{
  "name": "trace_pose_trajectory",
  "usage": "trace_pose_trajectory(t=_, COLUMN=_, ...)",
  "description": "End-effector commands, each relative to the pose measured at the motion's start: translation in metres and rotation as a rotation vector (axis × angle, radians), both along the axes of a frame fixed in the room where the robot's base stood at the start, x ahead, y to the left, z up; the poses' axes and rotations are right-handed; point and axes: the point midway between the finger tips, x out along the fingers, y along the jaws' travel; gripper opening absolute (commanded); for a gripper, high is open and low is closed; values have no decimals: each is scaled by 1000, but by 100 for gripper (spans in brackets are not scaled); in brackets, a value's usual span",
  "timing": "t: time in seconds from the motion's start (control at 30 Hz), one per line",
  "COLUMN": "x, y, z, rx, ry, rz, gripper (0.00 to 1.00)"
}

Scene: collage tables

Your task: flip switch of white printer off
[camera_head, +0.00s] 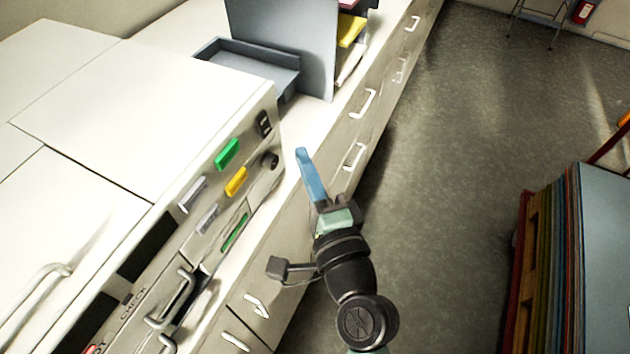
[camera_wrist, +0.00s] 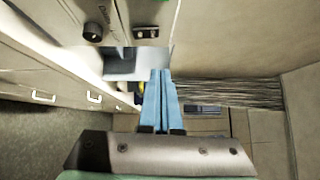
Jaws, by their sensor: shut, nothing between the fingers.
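The white printer (camera_head: 120,110) stands on the counter at the left of the head view. Its front panel has a black rocker switch (camera_head: 264,123) near the upper right corner and a round black knob (camera_head: 270,160) below it. In the wrist view the switch (camera_wrist: 146,32) and the knob (camera_wrist: 92,32) are at the top. My gripper (camera_head: 302,152) is shut and empty, its blue fingers together, to the right of the panel and apart from it in the head view. The fingertips (camera_wrist: 161,72) appear below the switch in the wrist view. I cannot tell the switch's position.
The panel also carries green (camera_head: 228,154) and yellow (camera_head: 236,181) buttons. A grey tray (camera_head: 250,65) and an upright grey board (camera_head: 285,40) stand behind the printer. Drawers with handles (camera_head: 362,103) line the counter front. Coloured boards (camera_head: 565,260) stand at the right; the floor (camera_head: 450,170) between is clear.

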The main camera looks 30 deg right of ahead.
Motion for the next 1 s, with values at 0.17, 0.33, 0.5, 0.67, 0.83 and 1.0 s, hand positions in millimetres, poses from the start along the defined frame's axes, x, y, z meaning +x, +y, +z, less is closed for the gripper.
trace_pose_trajectory(t=0.17, x=-22, y=2, z=0, rx=0, ry=0, rz=-1, gripper=0)
trace_pose_trajectory(t=0.33, x=-30, y=4, z=3, rx=-1, ry=1, rz=0, gripper=0)
trace_pose_trajectory(t=0.5, x=-30, y=4, z=4, rx=-1, ry=0, rz=0, gripper=0)
trace_pose_trajectory(t=0.67, x=-30, y=4, z=4, rx=-1, ry=0, rz=0, gripper=0)
trace_pose_trajectory(t=0.83, x=-30, y=4, z=4, rx=-1, ry=0, rz=0, gripper=0)
trace_pose_trajectory(t=1.0, x=-19, y=10, z=25, rx=-96, ry=-21, rz=17, gripper=0)
